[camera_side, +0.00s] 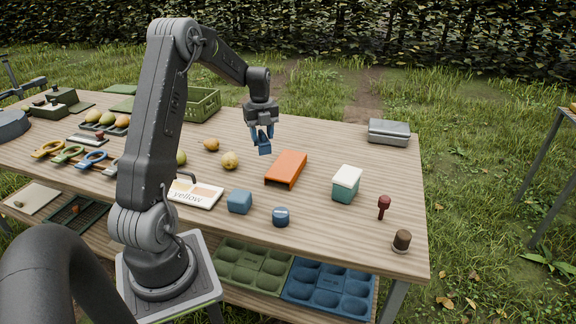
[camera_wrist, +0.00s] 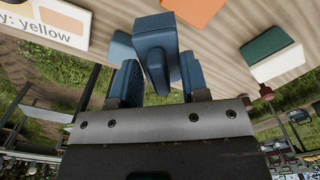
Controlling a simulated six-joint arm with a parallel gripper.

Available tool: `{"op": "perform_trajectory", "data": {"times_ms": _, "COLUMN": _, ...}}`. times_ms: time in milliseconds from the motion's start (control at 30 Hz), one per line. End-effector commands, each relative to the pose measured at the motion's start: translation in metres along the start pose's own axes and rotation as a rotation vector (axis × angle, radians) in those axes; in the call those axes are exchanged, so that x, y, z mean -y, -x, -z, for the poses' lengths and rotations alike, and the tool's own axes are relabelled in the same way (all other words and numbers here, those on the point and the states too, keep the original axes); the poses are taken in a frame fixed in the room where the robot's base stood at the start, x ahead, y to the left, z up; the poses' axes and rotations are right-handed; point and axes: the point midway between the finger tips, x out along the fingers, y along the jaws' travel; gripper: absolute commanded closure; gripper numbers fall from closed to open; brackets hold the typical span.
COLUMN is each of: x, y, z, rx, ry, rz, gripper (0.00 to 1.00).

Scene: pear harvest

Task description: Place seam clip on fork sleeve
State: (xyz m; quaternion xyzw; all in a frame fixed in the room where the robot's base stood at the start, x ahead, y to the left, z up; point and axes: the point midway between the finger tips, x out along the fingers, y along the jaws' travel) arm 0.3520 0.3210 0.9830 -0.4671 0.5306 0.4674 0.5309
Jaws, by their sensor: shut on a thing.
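My gripper (camera_side: 262,131) is shut on a small blue clip-like piece, taken as the seam clip (camera_side: 264,145), held in the air above the table. In the wrist view the seam clip (camera_wrist: 156,48) sticks out beyond my blue fingers (camera_wrist: 158,80). The orange open-ended cover, taken as the fork sleeve (camera_side: 288,167), lies on the table to the right of and nearer than my gripper. A corner of the fork sleeve shows in the wrist view (camera_wrist: 195,9), beyond the clip and apart from it.
A blue block (camera_side: 240,202), a round blue tin (camera_side: 281,217) and a white-lidded green box (camera_side: 345,186) stand near the front. A card reading "yellow" (camera_side: 196,194) lies left. Pears (camera_side: 230,160) lie behind it. A grey case (camera_side: 389,132) sits back right; table between is clear.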

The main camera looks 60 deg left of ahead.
Motion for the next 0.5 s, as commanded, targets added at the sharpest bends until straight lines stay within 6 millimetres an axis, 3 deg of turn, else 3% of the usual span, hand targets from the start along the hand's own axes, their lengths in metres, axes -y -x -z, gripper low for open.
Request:
{"op": "perform_trajectory", "data": {"times_ms": 33, "x": -0.011, "y": 0.003, "z": -0.017, "rx": 0.001, "ry": 0.041, "rz": 0.001, "gripper": 0.81}}
{"op": "perform_trajectory", "data": {"times_ms": 100, "x": -0.021, "y": 0.006, "z": -0.031, "rx": 0.000, "ry": 0.079, "rz": 0.000, "gripper": 0.81}}
{"op": "perform_trajectory", "data": {"times_ms": 267, "x": -0.032, "y": 0.008, "z": -0.048, "rx": -0.001, "ry": 0.122, "rz": 0.000, "gripper": 0.81}}
{"op": "perform_trajectory", "data": {"times_ms": 367, "x": -0.022, "y": 0.001, "z": -0.046, "rx": -0.002, "ry": 0.126, "rz": -0.002, "gripper": 0.81}}
{"op": "perform_trajectory", "data": {"times_ms": 500, "x": 0.007, "y": -0.017, "z": -0.039, "rx": -0.003, "ry": 0.122, "rz": -0.002, "gripper": 0.81}}
